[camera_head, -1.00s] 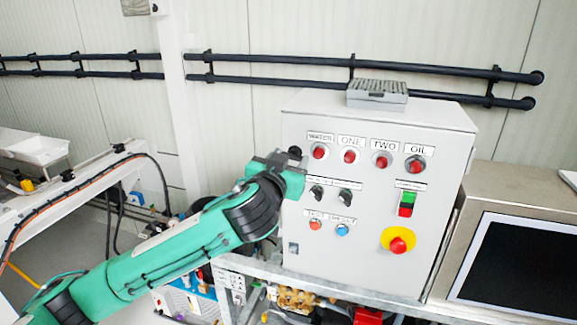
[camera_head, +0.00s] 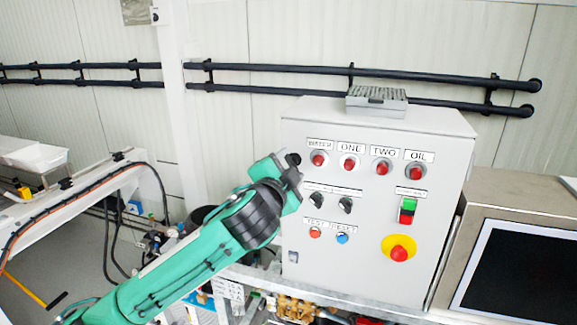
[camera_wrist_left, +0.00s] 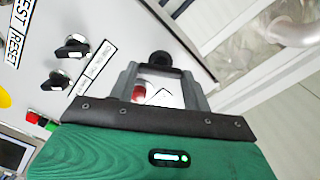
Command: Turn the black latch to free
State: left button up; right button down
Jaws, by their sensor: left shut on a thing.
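The black latch (camera_head: 293,159) is a small dark round knob at the upper left edge of the grey control cabinet's front. It also shows in the left wrist view (camera_wrist_left: 159,58), at the tips of the grey fingers. My left gripper (camera_head: 287,167) is at that edge, shut on the latch; in the left wrist view the fingers (camera_wrist_left: 160,71) frame a red lamp and part of a white label behind them. The fingers partly hide the latch in the head view. My right gripper is not in view.
The cabinet front (camera_head: 363,268) carries red lamps, two black selector switches (camera_head: 345,205), small buttons and a red emergency stop (camera_head: 399,252) on yellow. A monitor (camera_head: 518,270) stands at right. Black pipes (camera_head: 440,75) run along the wall behind. Fittings sit below the cabinet.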

pick_arm(q)
jog(key=m+p, duration=0.1)
jog(key=m, duration=0.5)
jog(key=shift+m, duration=0.3)
jog(key=shift+f+p, duration=0.1)
jog(key=shift+p, duration=0.2)
jog(key=o, duration=0.7)
jog(key=b+v, duration=0.6)
jog(key=v, duration=0.8)
jog(key=shift+w, duration=0.1)
